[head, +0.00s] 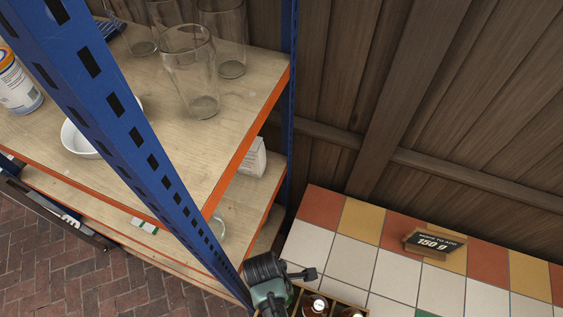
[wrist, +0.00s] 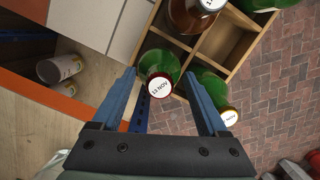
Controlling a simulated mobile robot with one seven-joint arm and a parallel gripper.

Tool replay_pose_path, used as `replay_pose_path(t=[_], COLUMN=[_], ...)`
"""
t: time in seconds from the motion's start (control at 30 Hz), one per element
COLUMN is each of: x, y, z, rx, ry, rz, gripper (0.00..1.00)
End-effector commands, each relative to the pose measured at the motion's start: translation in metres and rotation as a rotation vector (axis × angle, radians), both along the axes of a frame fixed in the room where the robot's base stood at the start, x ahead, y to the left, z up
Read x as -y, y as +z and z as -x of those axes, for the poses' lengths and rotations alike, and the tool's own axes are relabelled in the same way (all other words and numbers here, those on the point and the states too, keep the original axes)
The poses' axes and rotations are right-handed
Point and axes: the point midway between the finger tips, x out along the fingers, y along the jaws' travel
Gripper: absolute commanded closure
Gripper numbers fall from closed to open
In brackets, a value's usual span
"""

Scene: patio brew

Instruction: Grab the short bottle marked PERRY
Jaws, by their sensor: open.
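No PERRY marking is readable in either view. Another green bottle (wrist: 207,88) with a yellow-edged cap is right of the right finger. A brown bottle (wrist: 188,18) is at the top. Bottle heights are hard to judge from above. In the head view brown bottles (head: 315,306) show at the bottom edge.
A blue-posted shelf rack (head: 160,175) with clear glasses (head: 190,70) stands left of the tiled counter (head: 345,255). A price sign (head: 434,243) stands on the tiles.

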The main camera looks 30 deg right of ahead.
Motion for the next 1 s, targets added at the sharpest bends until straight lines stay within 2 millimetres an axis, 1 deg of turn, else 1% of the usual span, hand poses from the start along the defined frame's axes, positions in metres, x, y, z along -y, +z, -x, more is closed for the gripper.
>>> replay_pose_path(t=[0.07,0.1,0.27,0.4,0.47,0.5,0.53,1.0], x=[0.0001,0.0001,0.0000,0.0000,0.0000,-0.0001,-0.0001,0.0000], y=[0.0002,0.0003,0.0004,0.0005,0.0005,0.0005,0.0005,0.0007], z=[-0.0002,-0.0002,-0.0001,-0.0001,-0.0001,0.0000,0.0000,0.0000], rx=[0.000,0.000,0.000,0.000,0.000,0.000,0.000,0.000], ry=[0.000,0.000,0.000,0.000,0.000,0.000,0.000,0.000], rz=[0.000,0.000,0.000,0.000,0.000,0.000,0.000,0.000], gripper=[0.24,0.25,0.54,0.79,0.90,0.97,1.00,1.00])
